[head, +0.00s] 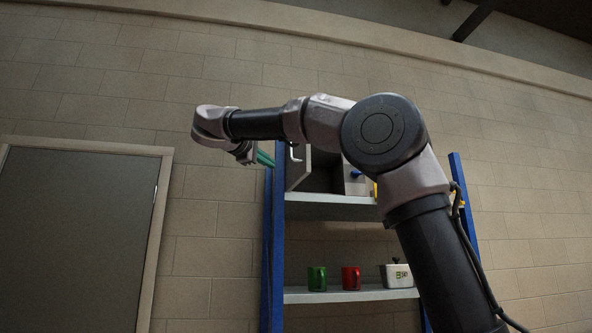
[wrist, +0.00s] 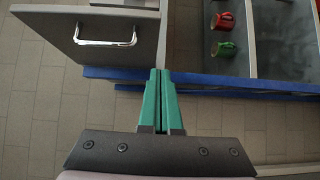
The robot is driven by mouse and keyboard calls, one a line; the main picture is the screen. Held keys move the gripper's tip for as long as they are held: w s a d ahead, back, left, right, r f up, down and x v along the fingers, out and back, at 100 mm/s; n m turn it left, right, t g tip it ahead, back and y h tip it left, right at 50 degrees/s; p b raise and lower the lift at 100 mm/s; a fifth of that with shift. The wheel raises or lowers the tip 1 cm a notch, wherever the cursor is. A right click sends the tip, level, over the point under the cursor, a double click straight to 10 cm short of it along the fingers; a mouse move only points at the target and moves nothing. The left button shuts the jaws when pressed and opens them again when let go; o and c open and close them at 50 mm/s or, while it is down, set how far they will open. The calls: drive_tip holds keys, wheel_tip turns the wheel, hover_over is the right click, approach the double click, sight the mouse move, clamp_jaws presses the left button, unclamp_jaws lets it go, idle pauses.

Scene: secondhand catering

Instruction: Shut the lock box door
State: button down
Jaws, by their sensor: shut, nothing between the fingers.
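The lock box (head: 326,172) stands on the upper shelf of a blue-posted rack, with its dark inside showing. Its grey door (head: 300,174) stands open at the box's left side and has a pale bar handle (head: 294,152). In the wrist view the door (wrist: 90,62) fills the upper left, with its shiny handle (wrist: 105,42) facing the camera. My gripper (head: 270,160) is at the left of the door, with green fingers. In the wrist view my gripper (wrist: 160,72) is shut and empty, its tips just right of the door panel; contact cannot be told.
A blue rack post (head: 273,245) stands close to my gripper. A green mug (head: 317,278), a red mug (head: 351,278) and a white container (head: 397,276) are on the lower shelf (head: 335,295). A blue knob (head: 356,174) shows right of the box opening. My arm hides part of the rack.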

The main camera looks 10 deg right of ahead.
approach(302, 174)
drive_tip(key=w, duration=0.4)
drive_tip(key=d, duration=0.2)
drive_tip(key=shift+w+d+f+h, duration=0.15)
drive_tip(key=shift+w+d+h, duration=0.15)
drive_tip(key=shift+w, duration=0.1)
drive_tip(key=shift+w+d, duration=0.1)
drive_tip(key=shift+d, duration=0.35)
